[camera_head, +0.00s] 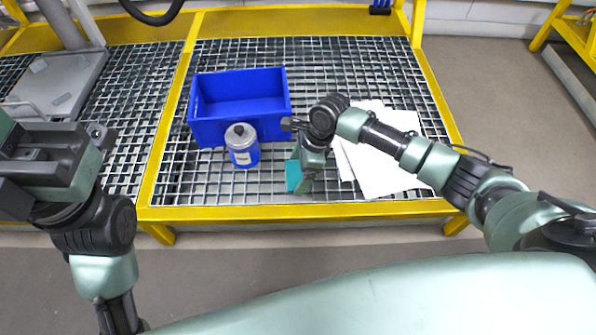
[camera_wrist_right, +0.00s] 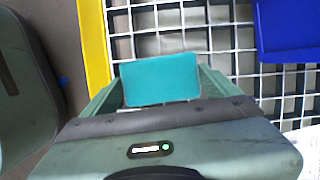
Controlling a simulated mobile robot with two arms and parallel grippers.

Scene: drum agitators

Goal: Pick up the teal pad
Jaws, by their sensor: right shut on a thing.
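The teal pad (camera_head: 292,176) is at the front part of the grated table, left of the white sheets. My right gripper (camera_head: 304,178) is over it, pointing down, and hides part of it. In the right wrist view the flat teal pad (camera_wrist_right: 160,80) sits between the two green fingers of my right gripper (camera_wrist_right: 161,92), which are shut on it. I cannot tell whether the pad still touches the grating. My left gripper (camera_head: 50,165) is at the left edge, away from the pad; its fingers are not clear.
A blue bin (camera_head: 240,122) stands on the grating behind and left of the pad. A blue and white canister (camera_head: 242,147) stands in front of the bin. White sheets (camera_head: 378,175) lie under my right arm. A yellow frame (camera_head: 300,212) edges the table.

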